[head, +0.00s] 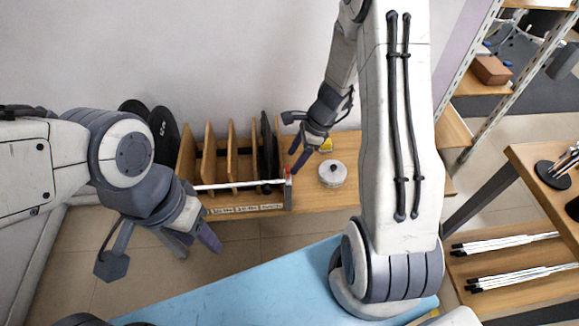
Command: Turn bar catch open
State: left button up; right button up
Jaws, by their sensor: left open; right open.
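A white bar (238,186) runs level across the front of a wooden slotted rack (190,150). Its right end meets an upright post with a small red part (288,172), which looks like the catch. My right gripper (303,160) is open and points down just above and beside this red part; I cannot tell whether it touches. My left gripper (192,244) is open and empty, in front of and below the rack's left part, apart from the bar.
A silver round lidded object (332,173) stands on the wooden bench right of the rack. Black discs (163,135) stand at the rack's left. A blue mat (240,290) lies in front. Shelves with rods (510,275) stand at right.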

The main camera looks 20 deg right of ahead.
aim_at(287, 168)
jog(key=b+x, duration=0.1)
jog(key=x, duration=0.3)
grip_shut()
